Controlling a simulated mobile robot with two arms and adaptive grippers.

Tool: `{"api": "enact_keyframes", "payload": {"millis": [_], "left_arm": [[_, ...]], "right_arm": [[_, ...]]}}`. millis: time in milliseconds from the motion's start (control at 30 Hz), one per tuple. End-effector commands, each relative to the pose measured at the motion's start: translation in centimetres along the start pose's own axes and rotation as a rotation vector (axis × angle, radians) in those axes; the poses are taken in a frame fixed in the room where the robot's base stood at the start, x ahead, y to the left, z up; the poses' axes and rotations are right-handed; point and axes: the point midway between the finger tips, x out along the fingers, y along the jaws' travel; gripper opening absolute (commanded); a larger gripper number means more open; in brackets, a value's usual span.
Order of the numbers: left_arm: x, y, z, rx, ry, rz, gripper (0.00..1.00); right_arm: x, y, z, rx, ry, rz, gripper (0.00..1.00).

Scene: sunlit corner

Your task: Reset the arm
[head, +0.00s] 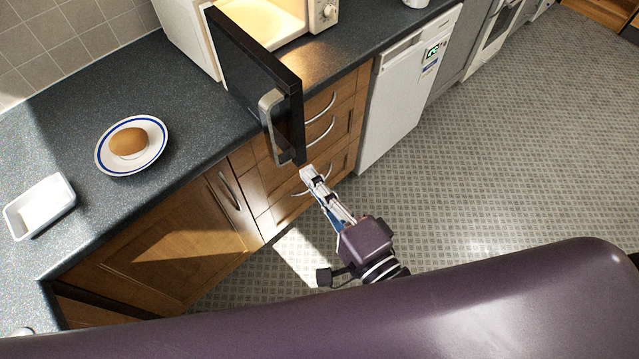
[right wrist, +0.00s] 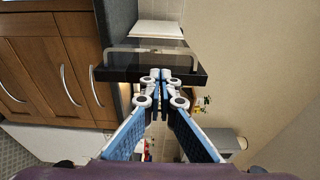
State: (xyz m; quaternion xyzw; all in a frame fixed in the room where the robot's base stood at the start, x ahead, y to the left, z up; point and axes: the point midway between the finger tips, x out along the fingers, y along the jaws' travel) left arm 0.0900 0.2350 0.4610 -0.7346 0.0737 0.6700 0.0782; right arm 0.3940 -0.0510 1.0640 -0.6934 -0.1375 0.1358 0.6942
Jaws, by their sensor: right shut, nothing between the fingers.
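My right gripper (head: 308,174) is shut and empty in the head view, in front of the wooden drawers and just below the open microwave door's lower end. In the right wrist view its fingertips (right wrist: 161,76) are together, with the door (right wrist: 192,73) and its handle beyond them. Whether the gripper touches the door I cannot tell. The microwave door (head: 240,62) stands swung open, with a silver handle (head: 270,115). My left gripper is not in view.
The microwave (head: 262,20) is open and lit on the dark counter (head: 75,115). A plate (head: 106,164) with a brown potato-like item (head: 129,142) and a white dish (head: 40,206) stand at left. A white dishwasher (head: 402,88) is right of the drawers. The tiled floor (head: 500,170) is clear.

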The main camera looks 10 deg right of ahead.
Motion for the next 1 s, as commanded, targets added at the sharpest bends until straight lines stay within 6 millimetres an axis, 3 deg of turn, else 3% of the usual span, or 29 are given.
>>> {"api": "enact_keyframes", "payload": {"millis": [200, 467, 567, 667, 833, 1000], "left_arm": [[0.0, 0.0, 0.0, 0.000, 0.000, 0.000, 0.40], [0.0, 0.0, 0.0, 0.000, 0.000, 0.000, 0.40], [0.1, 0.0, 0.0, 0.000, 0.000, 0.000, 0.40], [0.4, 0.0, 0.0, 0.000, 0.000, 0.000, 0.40], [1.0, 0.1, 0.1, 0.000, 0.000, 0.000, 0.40], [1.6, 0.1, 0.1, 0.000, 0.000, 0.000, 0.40]], "right_arm": [[-1.8, 0.1, 0.0, -0.001, -0.001, 0.002, 0.00], [-2.0, 0.1, 0.0, -0.003, -0.001, 0.003, 0.00], [-1.8, 1.9, 0.0, -0.031, -0.003, 0.031, 0.00], [-1.6, 6.5, 0.0, -0.109, -0.010, 0.103, 0.00], [-2.4, 18.8, -0.7, -0.330, -0.054, 0.307, 0.00], [-5.2, 31.0, -1.9, -0.551, -0.137, 0.519, 0.00]]}}
